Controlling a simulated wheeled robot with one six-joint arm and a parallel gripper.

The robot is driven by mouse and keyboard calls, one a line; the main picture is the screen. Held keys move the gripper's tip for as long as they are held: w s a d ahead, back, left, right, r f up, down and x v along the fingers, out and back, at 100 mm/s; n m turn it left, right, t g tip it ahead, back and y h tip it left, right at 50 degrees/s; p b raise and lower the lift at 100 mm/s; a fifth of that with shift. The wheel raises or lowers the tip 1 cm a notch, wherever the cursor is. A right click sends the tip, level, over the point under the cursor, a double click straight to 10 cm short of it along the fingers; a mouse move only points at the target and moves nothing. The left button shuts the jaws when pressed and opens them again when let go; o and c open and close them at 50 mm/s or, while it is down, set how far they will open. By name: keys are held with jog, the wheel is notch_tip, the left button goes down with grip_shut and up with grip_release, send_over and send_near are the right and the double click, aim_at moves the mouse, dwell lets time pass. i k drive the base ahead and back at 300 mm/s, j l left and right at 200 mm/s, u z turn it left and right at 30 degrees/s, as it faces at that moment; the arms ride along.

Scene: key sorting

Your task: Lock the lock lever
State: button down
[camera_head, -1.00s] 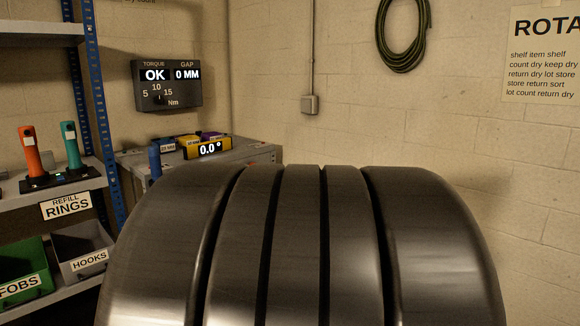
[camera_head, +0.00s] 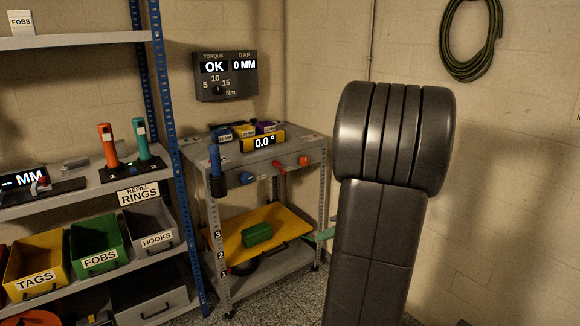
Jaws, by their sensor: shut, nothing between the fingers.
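A steel workstation cart (camera_head: 296,150) stands in the corner. Its front carries a blue knob (camera_head: 248,179), a small red lever (camera_head: 278,167) and an orange-red knob (camera_head: 304,160). I cannot tell for sure which of these is the lock lever, or whether it is locked. A thin green piece (camera_head: 325,235) sticks out at the cart's lower right, partly hidden behind my dark arm link. My arm fills the right-middle of the view, and my gripper does not show.
A yellow display (camera_head: 262,142) on the cart reads 0.0°. A wall gauge (camera_head: 225,77) reads OK and 0 MM. The cart's lower yellow tilted board (camera_head: 285,218) holds a green block (camera_head: 257,234). Shelving with bins (camera_head: 100,261) stands left. Some speckled floor is clear in front.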

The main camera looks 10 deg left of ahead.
aim_at(274, 163)
jog(key=i+j, duration=0.25)
jog(key=i, duration=0.25)
jog(key=i+j, duration=0.2)
jog(key=i, duration=0.3)
jog(key=i+j+z, duration=0.1)
jog(key=i+j, duration=0.15)
jog(key=i, duration=0.25)
jog(key=i+j, duration=0.25)
jog(key=i, duration=0.25)
